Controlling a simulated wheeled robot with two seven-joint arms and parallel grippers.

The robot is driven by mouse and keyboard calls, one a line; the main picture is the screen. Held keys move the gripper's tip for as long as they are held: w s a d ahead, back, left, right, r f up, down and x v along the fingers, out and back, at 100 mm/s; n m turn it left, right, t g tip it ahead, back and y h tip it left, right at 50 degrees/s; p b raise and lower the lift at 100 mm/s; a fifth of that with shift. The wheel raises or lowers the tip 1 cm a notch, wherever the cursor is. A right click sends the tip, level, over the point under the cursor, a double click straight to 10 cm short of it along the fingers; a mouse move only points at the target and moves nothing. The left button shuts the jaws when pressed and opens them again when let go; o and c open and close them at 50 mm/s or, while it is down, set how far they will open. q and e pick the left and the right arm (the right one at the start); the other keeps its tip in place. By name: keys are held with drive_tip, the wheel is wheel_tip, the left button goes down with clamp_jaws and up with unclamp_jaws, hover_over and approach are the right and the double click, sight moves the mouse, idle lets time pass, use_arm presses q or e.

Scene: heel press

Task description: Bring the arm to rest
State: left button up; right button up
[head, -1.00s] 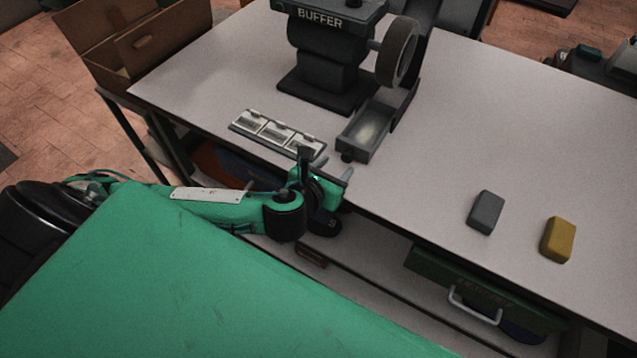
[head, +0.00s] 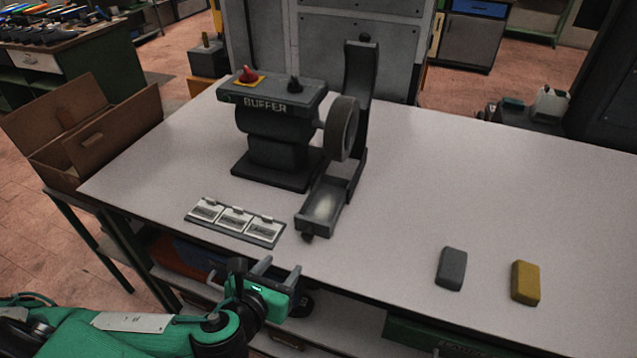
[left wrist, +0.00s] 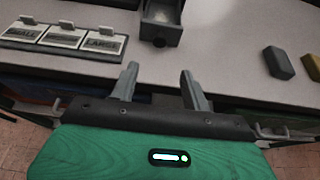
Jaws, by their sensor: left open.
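My left arm (head: 140,335) comes in from the lower left in the head view. My left gripper (head: 279,272) is at the front edge of the table, near the three-plate label strip. In the left wrist view the left gripper (left wrist: 160,85) shows two fingers spread apart with nothing between them. They point toward the table's front edge. My right gripper is in neither view.
The buffer (head: 278,130) with its wheel (head: 341,128) and tray (head: 325,207) stands on the table (head: 420,190). The label strip (head: 236,222), a grey block (head: 451,268) and a yellow block (head: 525,283) lie near the front. A cardboard box (head: 95,135) stands at left.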

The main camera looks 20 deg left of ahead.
use_arm(q)
drive_tip(key=s+a+f+n+g, duration=0.1)
drive_tip(key=s+f+n+g, duration=0.5)
drive_tip(key=n, duration=1.1)
drive_tip(key=s+a+f+n+g, duration=0.2)
drive_tip(key=s+f+n+g, duration=0.35)
drive_tip(key=n, duration=1.15)
wheel_tip(320, 180, down, 32)
drive_tip(key=s, duration=0.2)
drive_tip(key=s+a+f, duration=0.3)
drive_tip(key=s+f, duration=1.6)
drive_tip(key=f, duration=0.1)
drive_tip(key=shift+f+g, duration=0.2)
drive_tip(key=shift+g, duration=0.25)
